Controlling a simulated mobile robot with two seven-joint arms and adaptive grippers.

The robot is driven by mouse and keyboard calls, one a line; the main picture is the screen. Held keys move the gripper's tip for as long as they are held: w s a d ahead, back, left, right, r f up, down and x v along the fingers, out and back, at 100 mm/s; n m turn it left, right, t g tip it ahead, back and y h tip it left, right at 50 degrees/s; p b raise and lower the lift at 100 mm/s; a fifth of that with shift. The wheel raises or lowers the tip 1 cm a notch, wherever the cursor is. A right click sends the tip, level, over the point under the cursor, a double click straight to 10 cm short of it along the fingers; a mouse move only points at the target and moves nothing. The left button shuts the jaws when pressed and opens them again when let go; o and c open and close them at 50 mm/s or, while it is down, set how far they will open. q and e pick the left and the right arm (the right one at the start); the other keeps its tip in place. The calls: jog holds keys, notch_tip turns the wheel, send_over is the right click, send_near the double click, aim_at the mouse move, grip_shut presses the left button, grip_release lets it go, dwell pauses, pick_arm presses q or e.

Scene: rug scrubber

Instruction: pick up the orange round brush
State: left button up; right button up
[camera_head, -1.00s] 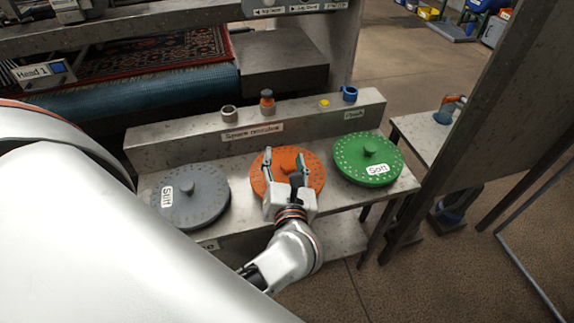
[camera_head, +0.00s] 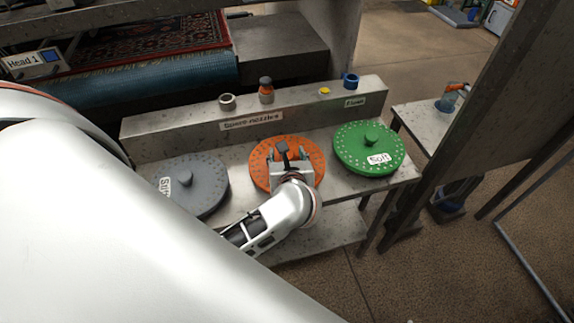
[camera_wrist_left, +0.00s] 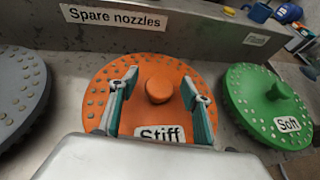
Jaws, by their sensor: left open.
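The orange round brush (camera_head: 262,173) lies flat on the bench, between a grey and a green brush. In the left wrist view the orange brush (camera_wrist_left: 103,78) shows a raised central knob (camera_wrist_left: 160,88) and a "Stiff" label. My left gripper (camera_head: 287,155) is over the orange brush. In the left wrist view its open fingers (camera_wrist_left: 160,98) stand on either side of the knob, with a gap to it. Whether the fingers touch the disc cannot be told. The front edge of the orange brush is hidden by my gripper. My right gripper is not in view.
The grey brush (camera_head: 203,185) is close on the left and the green brush (camera_head: 350,152) close on the right. Behind runs a raised ledge (camera_head: 190,132) with small nozzles and a "Spare nozzles" label. An upright panel (camera_head: 480,110) stands at the right.

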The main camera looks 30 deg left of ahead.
pick_arm(q)
grip_shut()
jog(key=shift+w+r, duration=0.15)
